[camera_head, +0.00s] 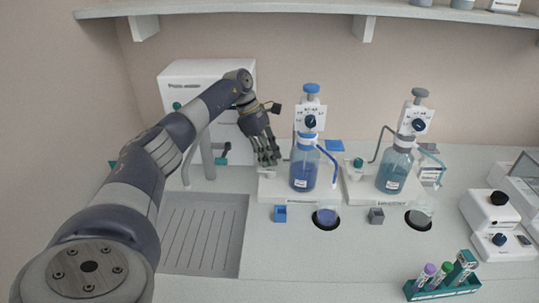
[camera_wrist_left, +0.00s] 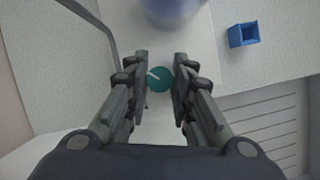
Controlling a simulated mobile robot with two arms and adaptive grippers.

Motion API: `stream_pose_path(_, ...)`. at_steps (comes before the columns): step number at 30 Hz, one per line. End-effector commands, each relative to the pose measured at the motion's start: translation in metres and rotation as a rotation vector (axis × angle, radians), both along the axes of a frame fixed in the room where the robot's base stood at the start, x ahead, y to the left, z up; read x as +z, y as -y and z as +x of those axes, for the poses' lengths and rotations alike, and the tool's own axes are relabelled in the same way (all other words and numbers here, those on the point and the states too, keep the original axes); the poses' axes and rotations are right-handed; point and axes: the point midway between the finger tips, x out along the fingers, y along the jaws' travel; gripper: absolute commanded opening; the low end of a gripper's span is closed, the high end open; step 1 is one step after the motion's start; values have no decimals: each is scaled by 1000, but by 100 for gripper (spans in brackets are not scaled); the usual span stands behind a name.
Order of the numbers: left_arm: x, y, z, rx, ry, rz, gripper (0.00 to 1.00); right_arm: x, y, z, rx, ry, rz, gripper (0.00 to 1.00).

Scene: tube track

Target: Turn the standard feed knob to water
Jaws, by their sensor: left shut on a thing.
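The standard feed knob (camera_wrist_left: 160,80) is a round teal knob with a white pointer line, seen from above in the left wrist view. It sits on the white base (camera_head: 302,198) of the station with the blue bottle. My left gripper (camera_head: 269,164) points down at the left end of that base and hides the knob in the head view. In the left wrist view, my left gripper's fingers (camera_wrist_left: 161,84) are on either side of the knob, shut on it. The pointer slants toward the upper left there. The water marking cannot be read. My right gripper is not in view.
The blue bottle (camera_head: 304,171) with its dispenser stands just right of my left gripper. A second station with a teal bottle (camera_head: 394,171) and its own teal knob (camera_head: 358,162) is further right. A small blue box (camera_head: 280,213) sits in front. A tube rack (camera_head: 442,288) stands at front right.

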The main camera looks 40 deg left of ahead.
Motion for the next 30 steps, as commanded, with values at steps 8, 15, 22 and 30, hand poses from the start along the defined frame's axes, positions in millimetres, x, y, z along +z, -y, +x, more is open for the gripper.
stream_pose_path(8,2,-1,1,1,7,2,0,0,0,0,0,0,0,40)
stream_pose_path(15,1,0,1,1,4,1,42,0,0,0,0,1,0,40)
stream_pose_path(22,4,-1,0,0,3,0,42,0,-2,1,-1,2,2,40)
stream_pose_path(30,41,-16,-5,3,7,1,42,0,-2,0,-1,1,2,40)
